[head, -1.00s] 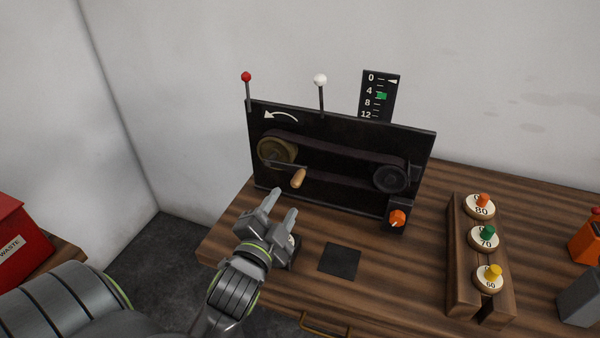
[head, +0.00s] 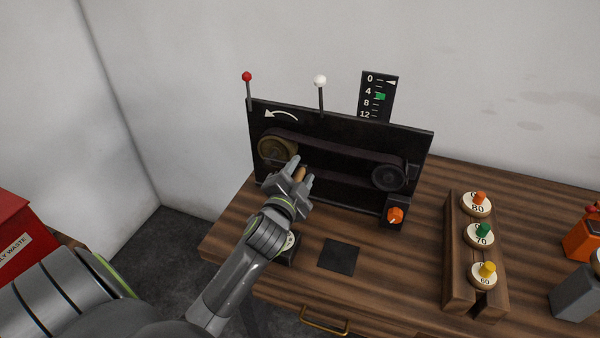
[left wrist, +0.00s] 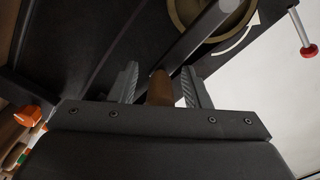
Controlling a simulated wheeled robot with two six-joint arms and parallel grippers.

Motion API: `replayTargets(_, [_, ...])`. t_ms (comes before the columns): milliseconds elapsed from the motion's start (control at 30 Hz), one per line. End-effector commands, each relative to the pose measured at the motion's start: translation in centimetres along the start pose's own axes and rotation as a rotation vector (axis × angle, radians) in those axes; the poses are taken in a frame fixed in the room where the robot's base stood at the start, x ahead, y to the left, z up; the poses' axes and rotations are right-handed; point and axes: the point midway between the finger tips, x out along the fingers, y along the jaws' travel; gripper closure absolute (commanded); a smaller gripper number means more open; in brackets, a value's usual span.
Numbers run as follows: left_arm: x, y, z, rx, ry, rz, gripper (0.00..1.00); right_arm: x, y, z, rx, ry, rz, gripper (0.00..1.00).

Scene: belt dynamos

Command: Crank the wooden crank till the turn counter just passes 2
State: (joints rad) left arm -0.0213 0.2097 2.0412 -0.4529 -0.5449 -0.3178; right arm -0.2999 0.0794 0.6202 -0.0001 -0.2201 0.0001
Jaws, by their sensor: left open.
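The wooden crank handle (head: 299,174) shows in the head view in front of the black panel (head: 345,130), just right of the brass pulley (head: 277,148). My left gripper (head: 299,172) is open, with its fingers on either side of the handle. In the left wrist view the handle (left wrist: 160,88) stands between the two open fingers (left wrist: 162,84), with a gap showing on its right. The scale (head: 378,96) behind the panel reads 0, 4, 8, 12; its white pointer is near 0 and a green mark sits between 4 and 8. My right gripper is not in view.
A red-knobbed lever (head: 247,78) and a white-knobbed lever (head: 320,82) rise above the panel. An orange knob (head: 396,215) is at its lower right. A wooden rack (head: 459,270) with weights marked 80, 70, 60 stands right.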

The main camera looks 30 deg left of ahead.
Motion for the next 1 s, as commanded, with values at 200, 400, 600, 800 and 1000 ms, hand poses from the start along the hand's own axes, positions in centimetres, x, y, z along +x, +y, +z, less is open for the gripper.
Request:
replayTargets(200, [-0.03,0.01,0.01,0.0,0.0,0.0,0.78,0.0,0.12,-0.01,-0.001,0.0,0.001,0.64])
replayTargets(400, [-0.04,0.02,0.02,0.0,-0.001,0.001,1.0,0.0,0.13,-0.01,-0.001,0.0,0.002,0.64])
replayTargets(600, [-0.02,0.05,0.03,-0.003,-0.001,0.001,1.0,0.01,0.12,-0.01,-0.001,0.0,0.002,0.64])
replayTargets(800, [0.08,0.08,0.02,-0.007,-0.001,0.002,1.0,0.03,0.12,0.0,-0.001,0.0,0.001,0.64])
replayTargets(1000, [0.3,0.09,-0.03,-0.015,-0.002,0.003,1.0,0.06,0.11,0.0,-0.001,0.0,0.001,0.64])
